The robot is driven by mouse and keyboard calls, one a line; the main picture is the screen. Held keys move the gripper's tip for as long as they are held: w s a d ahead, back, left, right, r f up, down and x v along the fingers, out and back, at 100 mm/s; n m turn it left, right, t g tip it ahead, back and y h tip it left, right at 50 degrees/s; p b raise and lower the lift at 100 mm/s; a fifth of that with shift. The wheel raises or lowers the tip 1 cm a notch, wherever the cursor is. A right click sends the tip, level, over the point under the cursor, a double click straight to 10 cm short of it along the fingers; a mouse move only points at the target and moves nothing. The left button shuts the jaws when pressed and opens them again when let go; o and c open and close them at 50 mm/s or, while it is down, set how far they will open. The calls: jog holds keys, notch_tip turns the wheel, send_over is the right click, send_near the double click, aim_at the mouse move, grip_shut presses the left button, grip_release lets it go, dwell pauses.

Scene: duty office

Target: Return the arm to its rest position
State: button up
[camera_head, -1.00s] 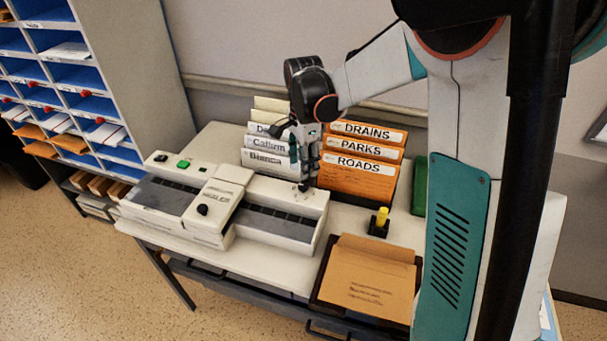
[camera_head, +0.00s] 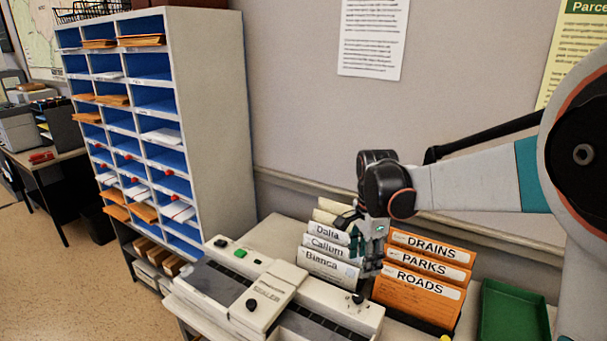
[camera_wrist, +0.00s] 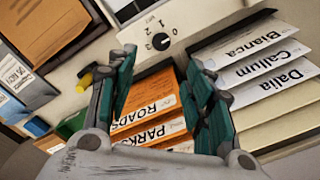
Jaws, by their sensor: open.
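My gripper (camera_head: 369,246) is at the end of my raised arm, which reaches in from the right in the head view. It hangs over the desk between the white name folders (camera_head: 331,262) and the orange folders (camera_head: 420,293). In the wrist view my gripper (camera_wrist: 160,78) shows its two teal-padded fingers spread apart with nothing held between them. The orange folders (camera_wrist: 150,120) marked ROADS and PARKS lie beyond the fingers. The white folders (camera_wrist: 262,60) marked Bianca, Callum and Dalia are at their right. Whether the fingers touch any folder cannot be told.
A white machine (camera_head: 262,297) with a dial and green button stands left on the desk. A green tray (camera_head: 512,312) is at right. A brown envelope (camera_wrist: 42,25) shows in the wrist view. A pigeonhole cabinet (camera_head: 215,110) stands at left; the wall is close behind.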

jog(key=s+r+n+t, duration=0.3)
jog(key=s+n, duration=0.5)
jog(key=s, duration=0.3)
jog(key=s+r+n+t, duration=0.3)
jog(key=s+n, duration=0.4)
jog(key=s, duration=0.4)
jog(key=shift+s+n+t, duration=0.3)
jog(key=shift+n+t, duration=0.1)
jog(key=shift+t, duration=0.1)
